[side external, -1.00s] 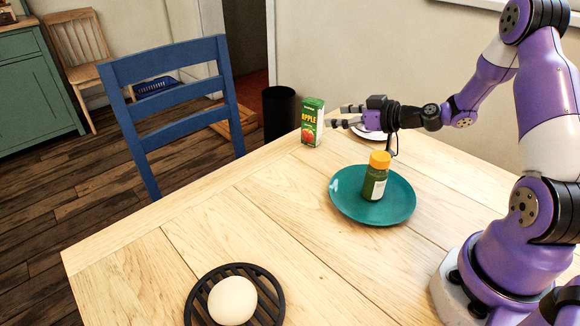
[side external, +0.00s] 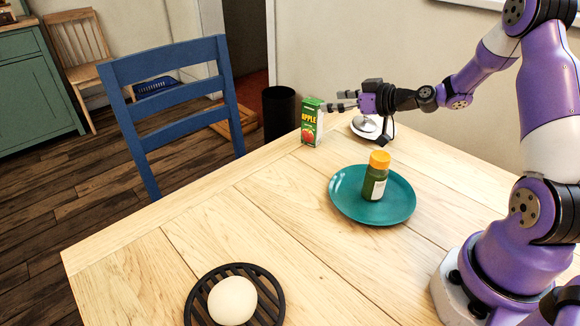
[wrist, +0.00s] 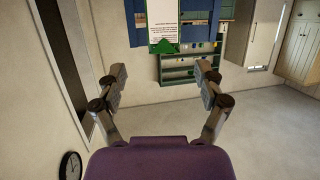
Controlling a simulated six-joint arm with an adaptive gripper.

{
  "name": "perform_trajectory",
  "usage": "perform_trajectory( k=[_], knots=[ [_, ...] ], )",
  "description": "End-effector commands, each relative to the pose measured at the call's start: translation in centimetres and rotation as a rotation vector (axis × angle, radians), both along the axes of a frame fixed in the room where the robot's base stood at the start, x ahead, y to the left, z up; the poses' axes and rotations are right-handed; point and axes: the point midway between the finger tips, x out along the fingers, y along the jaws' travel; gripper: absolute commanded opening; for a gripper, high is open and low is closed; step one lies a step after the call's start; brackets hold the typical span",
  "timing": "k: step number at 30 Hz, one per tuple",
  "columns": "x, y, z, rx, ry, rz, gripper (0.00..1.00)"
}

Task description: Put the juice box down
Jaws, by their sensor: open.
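The green apple juice box (side external: 312,122) stands upright near the far edge of the wooden table in the side view. My gripper (side external: 338,101) is open and empty, just to the right of the box's upper part, with its fingers pointing toward it. In the wrist view, the juice box (wrist: 164,27) shows at the top, its white text panel and green part ahead of the two spread fingers of my gripper (wrist: 162,72). The fingers look clear of the box there.
A teal plate (side external: 345,198) holds a green jar (side external: 375,180) with an orange lid. An egg (side external: 232,300) rests on a black trivet (side external: 270,310). The table's left-middle is clear. A blue chair (side external: 170,65) stands beyond.

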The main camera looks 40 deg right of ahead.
Motion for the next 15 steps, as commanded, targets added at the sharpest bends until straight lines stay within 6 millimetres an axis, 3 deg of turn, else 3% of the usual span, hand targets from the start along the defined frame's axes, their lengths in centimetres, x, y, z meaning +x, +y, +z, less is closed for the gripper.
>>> perform_trajectory(
  k=[15],
  knots=[
    [5.7,1.7,-2.0,-0.001,-0.001,0.0,0.81]
  ],
)
